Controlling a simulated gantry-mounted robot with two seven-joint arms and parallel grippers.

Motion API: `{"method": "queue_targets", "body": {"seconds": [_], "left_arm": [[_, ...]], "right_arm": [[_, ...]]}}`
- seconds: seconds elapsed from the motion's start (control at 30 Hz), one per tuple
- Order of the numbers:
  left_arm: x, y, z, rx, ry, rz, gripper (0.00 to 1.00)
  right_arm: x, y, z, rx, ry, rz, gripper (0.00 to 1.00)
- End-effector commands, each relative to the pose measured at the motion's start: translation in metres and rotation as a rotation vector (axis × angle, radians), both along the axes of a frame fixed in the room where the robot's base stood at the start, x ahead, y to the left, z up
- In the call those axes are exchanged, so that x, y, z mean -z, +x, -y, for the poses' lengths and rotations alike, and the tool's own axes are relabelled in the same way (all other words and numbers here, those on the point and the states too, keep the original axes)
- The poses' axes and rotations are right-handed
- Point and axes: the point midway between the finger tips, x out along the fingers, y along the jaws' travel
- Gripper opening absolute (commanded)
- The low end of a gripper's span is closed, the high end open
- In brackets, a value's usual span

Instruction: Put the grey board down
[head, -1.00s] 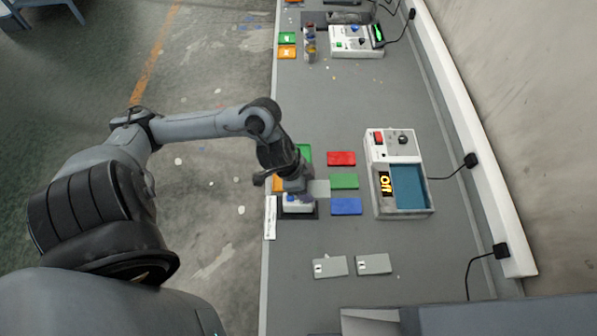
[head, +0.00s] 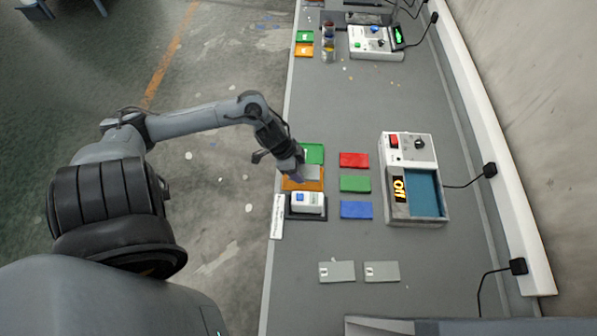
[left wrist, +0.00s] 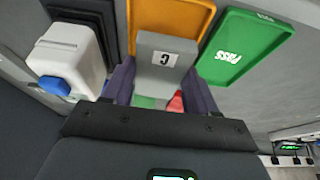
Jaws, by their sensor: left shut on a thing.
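My left gripper (head: 299,177) is shut on a grey board (head: 311,172). In the left wrist view the board (left wrist: 158,78) sits between the two fingers (left wrist: 160,88) and bears a white label with a black letter. The board is over the orange tray (head: 303,185), which also shows behind it in the left wrist view (left wrist: 192,14). I cannot tell whether it touches the tray. The green tray (head: 318,152), marked PASS in the left wrist view (left wrist: 246,40), lies beside the orange one. My right gripper is not in view.
A white device with a blue button (head: 312,201) stands on a black base near the orange tray. Red (head: 354,160), green (head: 355,184) and blue (head: 356,210) pads lie to the right. Two other grey boards (head: 337,272) (head: 381,271) lie nearer. A white tester (head: 409,147) stands further right.

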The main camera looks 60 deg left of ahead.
Motion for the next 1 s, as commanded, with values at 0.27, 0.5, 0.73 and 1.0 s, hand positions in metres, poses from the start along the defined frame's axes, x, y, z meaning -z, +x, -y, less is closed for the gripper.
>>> {"method": "queue_targets", "body": {"seconds": [0.27, 0.5, 0.73, 1.0], "left_arm": [[0.024, 0.001, 0.0, 0.0, 0.0, 0.002, 0.22], [0.024, 0.0, 0.0, 0.0, 0.0, 0.001, 0.22], [0.031, 0.0, 0.001, -0.001, 0.0, 0.0, 0.22], [0.035, 0.0, 0.001, 0.0, 0.0, 0.001, 0.22]], "right_arm": [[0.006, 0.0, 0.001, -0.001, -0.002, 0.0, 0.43], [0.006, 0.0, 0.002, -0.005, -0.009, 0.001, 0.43], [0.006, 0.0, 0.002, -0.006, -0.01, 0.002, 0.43], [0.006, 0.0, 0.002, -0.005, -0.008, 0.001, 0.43]]}}
